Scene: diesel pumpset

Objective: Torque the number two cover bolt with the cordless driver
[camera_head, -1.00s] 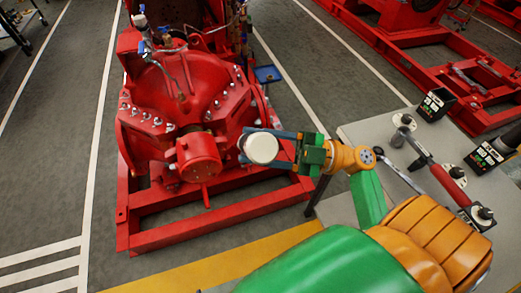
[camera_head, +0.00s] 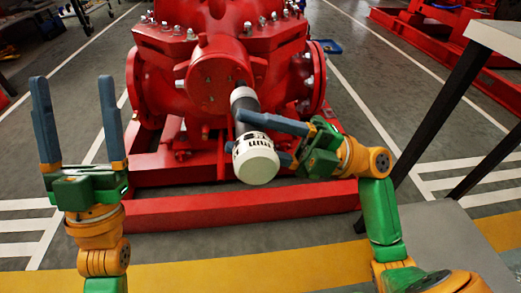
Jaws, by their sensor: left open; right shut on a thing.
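The red pump (camera_head: 150,75) stands ahead with its round bearing cover (camera_head: 213,70) facing me. Small bolt heads show faintly on the cover; I cannot tell which is number two. My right gripper (camera_head: 240,131) is shut on the cordless driver (camera_head: 256,160), a white and black cylinder. Its white rear end faces me and its black front end points up toward the lower right of the cover. I cannot tell whether its tip touches a bolt. My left gripper (camera_head: 74,90) is open and empty, fingers up, left of the pump.
The pump's red base frame (camera_head: 240,207) runs across below the cover. A table edge with dark legs (camera_head: 455,90) stands at the right. A grey surface (camera_head: 455,240) lies at the lower right. Other red machinery is at the back right. Floor at the left is open.

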